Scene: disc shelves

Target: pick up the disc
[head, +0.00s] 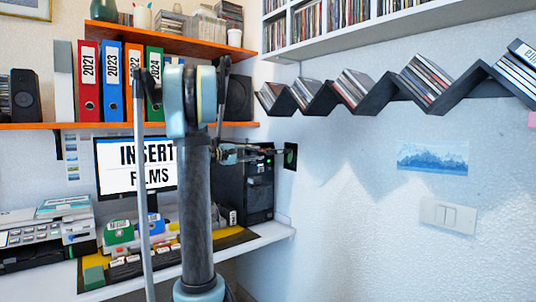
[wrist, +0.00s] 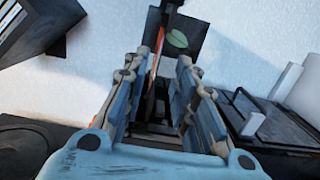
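Several disc cases (head: 425,78) lean in the black zigzag wall shelf (head: 377,95) in the head view. I cannot tell which one is the disc. My gripper (head: 278,151) points right in the head view, below the zigzag shelf's left end and in front of the computer tower. In the wrist view its fingers (wrist: 158,85) are spread, with a visible gap and no disc between them.
My arm hides part of the desk (head: 250,240), monitor (head: 115,170) and orange shelf (head: 30,126). A white shelf (head: 390,25) full of cases hangs above the zigzag shelf. The wall right of my gripper is mostly free.

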